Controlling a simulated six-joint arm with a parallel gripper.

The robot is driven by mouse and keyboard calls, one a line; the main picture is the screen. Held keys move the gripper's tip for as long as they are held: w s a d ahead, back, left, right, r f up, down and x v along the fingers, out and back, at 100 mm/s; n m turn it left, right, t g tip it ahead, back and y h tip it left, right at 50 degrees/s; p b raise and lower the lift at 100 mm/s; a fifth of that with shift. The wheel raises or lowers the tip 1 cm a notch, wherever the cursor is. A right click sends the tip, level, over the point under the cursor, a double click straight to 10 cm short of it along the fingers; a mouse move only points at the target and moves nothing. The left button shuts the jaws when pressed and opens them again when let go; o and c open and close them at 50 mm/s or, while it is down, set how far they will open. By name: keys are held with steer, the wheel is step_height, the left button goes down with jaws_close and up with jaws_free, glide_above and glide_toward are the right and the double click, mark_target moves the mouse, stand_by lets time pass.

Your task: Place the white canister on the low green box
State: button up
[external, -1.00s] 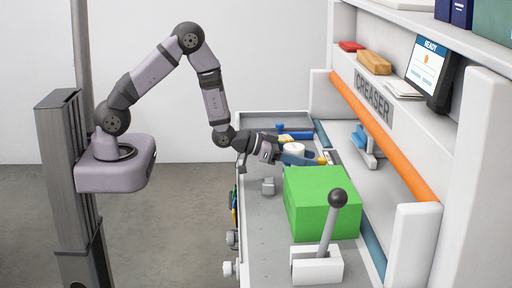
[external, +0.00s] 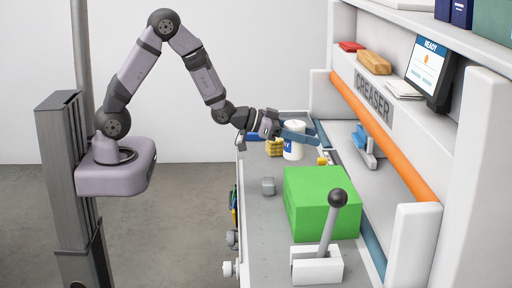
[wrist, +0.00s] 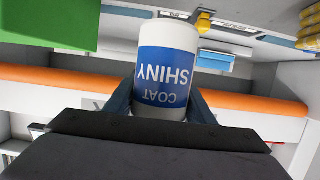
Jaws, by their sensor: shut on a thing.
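The white canister (external: 293,147) has a blue label reading "SHINY COAT", which shows upside down in the wrist view (wrist: 166,75). My gripper (external: 300,138) is shut on the canister, with one blue finger on each side of it. In the external view the canister is upright at the far part of the bench. It appears raised, but the gap below it is hard to see. The low green box (external: 318,200) stands nearer the camera, apart from the canister, and its top is bare. The box also shows at the upper left of the wrist view (wrist: 50,22).
A lever on a white base (external: 316,265) stands just in front of the green box. A small grey block (external: 268,186) lies left of it. The orange bar (external: 382,135) and upright panel run along the right. A yellow item (external: 274,147) sits beside the canister.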

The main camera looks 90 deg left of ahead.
mark_target(300, 123)
steer(key=shift+r, duration=1.5)
steer(key=shift+d, duration=0.1)
